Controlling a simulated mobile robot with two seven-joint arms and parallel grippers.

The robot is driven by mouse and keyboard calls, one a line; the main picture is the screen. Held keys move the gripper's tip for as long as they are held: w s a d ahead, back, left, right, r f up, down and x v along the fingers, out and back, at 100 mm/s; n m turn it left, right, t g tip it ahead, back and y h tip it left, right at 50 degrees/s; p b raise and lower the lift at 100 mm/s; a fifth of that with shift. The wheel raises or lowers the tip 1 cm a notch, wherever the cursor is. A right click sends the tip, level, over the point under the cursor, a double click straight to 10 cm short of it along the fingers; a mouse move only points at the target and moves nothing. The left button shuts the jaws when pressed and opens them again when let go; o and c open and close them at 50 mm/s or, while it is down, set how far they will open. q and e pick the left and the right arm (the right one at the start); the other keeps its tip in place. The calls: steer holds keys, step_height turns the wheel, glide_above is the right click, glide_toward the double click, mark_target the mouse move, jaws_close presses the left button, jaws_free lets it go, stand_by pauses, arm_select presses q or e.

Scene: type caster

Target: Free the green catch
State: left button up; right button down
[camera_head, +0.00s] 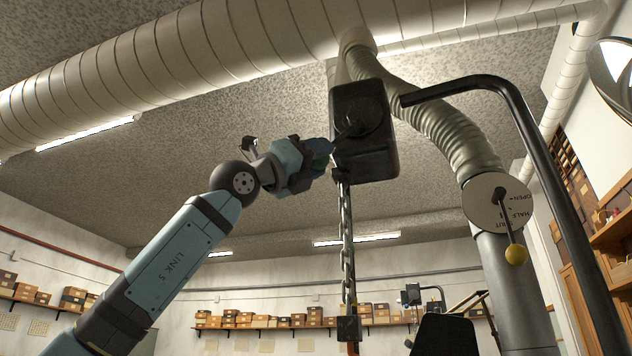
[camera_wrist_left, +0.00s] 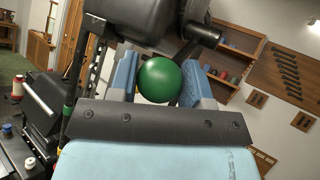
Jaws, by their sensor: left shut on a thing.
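The green catch shows as a round green knob (camera_wrist_left: 160,80) between the two blue fingers of my left gripper (camera_wrist_left: 163,72) in the left wrist view. In the head view only a sliver of the green knob (camera_head: 319,164) shows; the fingers hide the rest. My left gripper (camera_head: 316,153) is raised and shut on the knob, at the left side of a dark hoist-like housing (camera_head: 378,160). How the knob joins the housing is hidden. My right gripper is not in view.
A chain (camera_head: 347,235) hangs below the housing to a dark block (camera_head: 348,328). A black bent pipe (camera_head: 530,130) rises at the right. A dial plate (camera_head: 482,208) with a yellow-ball lever (camera_head: 516,255) is on the duct. A large duct (camera_head: 190,50) runs overhead. Left of my arm is open.

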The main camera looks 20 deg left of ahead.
arm_select(q)
steer(key=o, duration=1.3)
steer(key=shift+d, duration=0.1)
steer(key=shift+c, duration=0.2)
steer(key=shift+f, duration=0.1)
steer(key=shift+s+a+f, duration=0.15)
steer(key=shift+a, duration=0.1)
steer(key=b+v, duration=0.1)
steer(key=v, duration=1.2)
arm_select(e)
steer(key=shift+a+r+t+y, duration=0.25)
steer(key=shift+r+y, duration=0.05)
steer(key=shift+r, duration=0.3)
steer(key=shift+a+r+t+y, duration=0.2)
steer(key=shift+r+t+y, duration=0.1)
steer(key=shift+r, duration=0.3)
